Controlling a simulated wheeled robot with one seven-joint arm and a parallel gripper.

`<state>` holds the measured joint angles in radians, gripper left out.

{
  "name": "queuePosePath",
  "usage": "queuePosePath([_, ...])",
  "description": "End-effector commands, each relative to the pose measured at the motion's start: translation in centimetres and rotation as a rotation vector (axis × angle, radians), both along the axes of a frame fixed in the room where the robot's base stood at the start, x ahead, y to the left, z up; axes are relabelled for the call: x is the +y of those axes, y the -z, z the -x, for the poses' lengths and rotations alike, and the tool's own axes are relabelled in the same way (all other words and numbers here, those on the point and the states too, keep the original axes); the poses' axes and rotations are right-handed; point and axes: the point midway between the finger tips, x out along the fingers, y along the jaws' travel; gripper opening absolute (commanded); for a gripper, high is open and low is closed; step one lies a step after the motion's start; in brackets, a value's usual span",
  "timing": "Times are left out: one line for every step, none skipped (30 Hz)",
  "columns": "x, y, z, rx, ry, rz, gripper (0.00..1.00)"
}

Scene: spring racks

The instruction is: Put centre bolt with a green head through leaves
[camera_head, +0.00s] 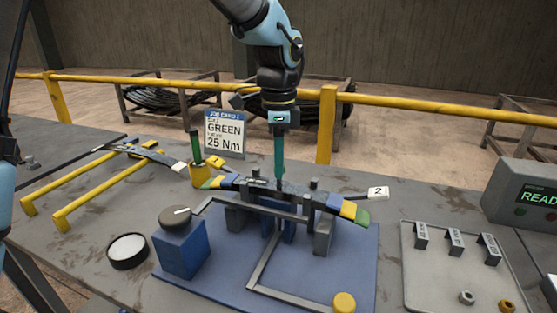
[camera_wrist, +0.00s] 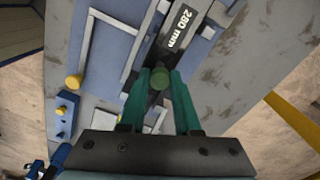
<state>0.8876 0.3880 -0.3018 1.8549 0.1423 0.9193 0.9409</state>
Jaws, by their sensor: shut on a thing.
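My gripper (camera_head: 279,178) points straight down over the middle of the leaf stack, its teal fingers close to the top leaf. In the wrist view its fingers (camera_wrist: 160,82) are shut on the centre bolt, whose round green head (camera_wrist: 160,77) shows between the tips. The leaves (camera_head: 322,201) lie stacked in a blue fixture, with yellow, green and blue bands at their ends. A leaf marked 280 mm (camera_wrist: 179,29) runs beneath the gripper in the wrist view. The bolt's shank is hidden, so I cannot tell whether it is in the leaves' hole.
A grey lever with a yellow knob (camera_head: 344,301) crosses the fixture's front. A blue box with a dark dial (camera_head: 180,250) stands left. A yellow cup (camera_head: 201,174) holds a green rod. A sign (camera_head: 224,133) reads GREEN, 25 Nm. A grey tray (camera_head: 425,280) lies right.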

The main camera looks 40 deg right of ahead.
Motion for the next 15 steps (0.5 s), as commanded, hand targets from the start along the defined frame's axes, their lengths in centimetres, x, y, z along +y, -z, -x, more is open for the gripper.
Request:
queuePosePath([0.0, 0.16, 0.0, 0.0, 0.0, 0.0, 0.0])
queuePosePath([0.0, 0.19, 0.0, 0.0, 0.0, 0.0, 0.0])
queuePosePath([0.0, 0.21, 0.0, 0.0, 0.0, 0.0, 0.0])
queuePosePath([-0.01, 0.22, 0.01, 0.0, 0.0, 0.0, 0.0])
queuePosePath([-0.01, 0.22, 0.01, 0.0, 0.0, 0.0, 0.0])
queuePosePath([-0.01, 0.21, 0.0, 0.0, 0.0, 0.0, 0.0])
queuePosePath([-0.01, 0.2, -0.01, 0.0, 0.0, 0.0, 0.0])
queuePosePath([-0.01, 0.2, 0.01, 0.0, 0.0, 0.0, 0.0])
queuePosePath([-0.01, 0.2, 0.01, 0.0, 0.0, 0.0, 0.0])
queuePosePath([-0.01, 0.2, 0.01, 0.0, 0.0, 0.0, 0.0])
queuePosePath([0.0, 0.2, 0.0, 0.0, 0.0, 0.0, 0.33])
queuePosePath([0.0, 0.2, 0.0, 0.0, 0.0, 0.0, 0.38])
queuePosePath([0.0, 0.2, 0.0, 0.0, 0.0, 0.0, 0.41])
queuePosePath([0.0, 0.2, 0.0, 0.0, 0.0, 0.0, 0.45])
queuePosePath([0.0, 0.2, 0.0, 0.0, 0.0, 0.0, 0.49])
